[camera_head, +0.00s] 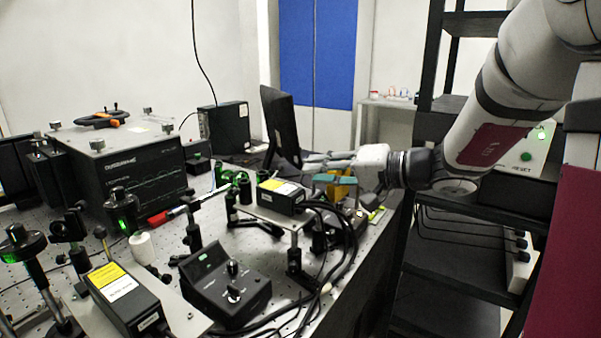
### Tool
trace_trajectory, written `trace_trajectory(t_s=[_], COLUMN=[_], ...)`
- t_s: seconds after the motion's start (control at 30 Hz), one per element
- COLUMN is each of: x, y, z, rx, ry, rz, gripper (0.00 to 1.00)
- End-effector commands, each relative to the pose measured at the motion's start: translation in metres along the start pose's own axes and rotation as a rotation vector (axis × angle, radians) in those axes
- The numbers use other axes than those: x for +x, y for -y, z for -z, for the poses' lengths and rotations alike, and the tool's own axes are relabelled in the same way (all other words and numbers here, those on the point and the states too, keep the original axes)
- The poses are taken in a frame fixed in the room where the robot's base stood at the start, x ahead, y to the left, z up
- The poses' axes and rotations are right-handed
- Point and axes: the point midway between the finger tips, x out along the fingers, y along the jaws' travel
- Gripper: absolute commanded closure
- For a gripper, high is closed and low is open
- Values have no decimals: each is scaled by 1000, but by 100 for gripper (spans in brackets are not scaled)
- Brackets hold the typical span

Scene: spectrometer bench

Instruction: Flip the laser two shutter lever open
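A black laser box with a yellow and white label (283,191) sits on a raised plate near the middle of the bench. A second, similar laser box (125,296) stands at the front left. I cannot tell from the frame which one is laser two, and no shutter lever can be made out clearly on either. My gripper (318,169) reaches in from the right, just above and behind the right end of the middle laser box. Its fingers are small, and whether they touch anything is unclear.
A black control box with knobs (226,287) stands between the lasers, with loose black cables to its right. A large black instrument (130,172) and a monitor (280,126) stand behind. Optic posts crowd the left. A black shelf rack (450,255) stands right of the bench.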

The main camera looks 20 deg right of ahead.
Motion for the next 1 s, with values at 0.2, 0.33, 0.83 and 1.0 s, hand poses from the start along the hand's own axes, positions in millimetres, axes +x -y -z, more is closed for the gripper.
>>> trace_trajectory(t_s=[0.2,0.33,0.83,1.0], x=[-25,-30,-29,-25], y=[0,0,2,27], z=[0,0,-3,-50], rx=[0,1,0,-5], ry=[0,-1,9,153], rz=[0,-1,0,-12], gripper=[75,75,75,75])
